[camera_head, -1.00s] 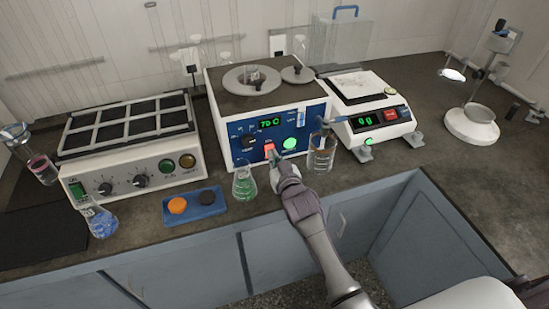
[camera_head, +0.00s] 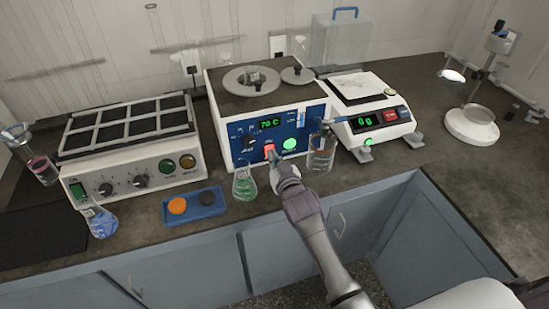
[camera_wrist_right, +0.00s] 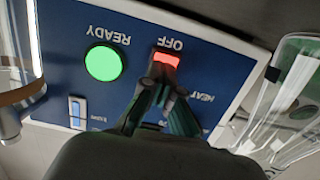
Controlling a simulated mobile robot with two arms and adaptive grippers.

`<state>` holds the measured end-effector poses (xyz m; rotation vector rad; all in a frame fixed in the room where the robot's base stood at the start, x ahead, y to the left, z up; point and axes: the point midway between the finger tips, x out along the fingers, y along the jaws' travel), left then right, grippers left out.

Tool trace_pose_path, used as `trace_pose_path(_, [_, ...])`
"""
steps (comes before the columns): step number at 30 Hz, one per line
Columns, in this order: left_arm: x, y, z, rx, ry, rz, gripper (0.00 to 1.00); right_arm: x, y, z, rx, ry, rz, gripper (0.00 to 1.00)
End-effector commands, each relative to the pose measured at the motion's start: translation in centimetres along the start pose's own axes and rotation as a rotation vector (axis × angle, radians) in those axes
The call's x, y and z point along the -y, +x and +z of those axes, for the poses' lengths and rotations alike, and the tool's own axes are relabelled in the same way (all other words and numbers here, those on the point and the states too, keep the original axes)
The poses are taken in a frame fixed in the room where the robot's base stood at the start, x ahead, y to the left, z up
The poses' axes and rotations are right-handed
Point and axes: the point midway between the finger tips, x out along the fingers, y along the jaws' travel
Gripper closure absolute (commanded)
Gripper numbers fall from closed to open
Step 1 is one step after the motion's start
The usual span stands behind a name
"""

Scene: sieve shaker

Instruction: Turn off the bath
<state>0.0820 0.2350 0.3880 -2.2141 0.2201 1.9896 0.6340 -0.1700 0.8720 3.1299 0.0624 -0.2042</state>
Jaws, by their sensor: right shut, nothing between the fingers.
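The bath (camera_head: 232,110) is a white box with a blue front panel in the middle of the bench. Its display (camera_head: 270,123) reads about 70 C in green. The red switch (camera_head: 269,150) is lit; in the right wrist view the lit red switch (camera_wrist_right: 167,60) sits by the word OFF. A round green READY light (camera_head: 290,144) glows beside it; it also shows in the right wrist view (camera_wrist_right: 103,63). My right gripper (camera_head: 275,160) is shut and empty, its tips (camera_wrist_right: 164,78) right at the switch's edge; I cannot tell whether they touch. My left gripper is not in view.
A flask of green liquid (camera_head: 244,184) stands close left of my right gripper, and a clear bottle (camera_head: 321,152) close right. A balance (camera_head: 372,110) stands right of the bath. A blue tray (camera_head: 208,211) and a sieve-topped unit (camera_head: 130,165) are to the left.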

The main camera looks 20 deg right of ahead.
Motion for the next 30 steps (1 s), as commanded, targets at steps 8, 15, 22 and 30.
trace_pose_path(8, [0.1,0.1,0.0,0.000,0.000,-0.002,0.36,0.1,-2.0,0.8,0.014,0.007,-0.001,1.00])
trace_pose_path(15, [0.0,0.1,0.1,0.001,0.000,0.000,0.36,0.1,-6.1,0.3,0.003,0.003,0.000,1.00])
trace_pose_path(22, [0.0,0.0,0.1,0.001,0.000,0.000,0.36,0.1,-8.7,-0.3,-0.008,0.000,0.001,1.00])
trace_pose_path(30, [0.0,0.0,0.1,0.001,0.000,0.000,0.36,0.1,-9.2,-0.5,-0.012,-0.001,0.001,1.00])
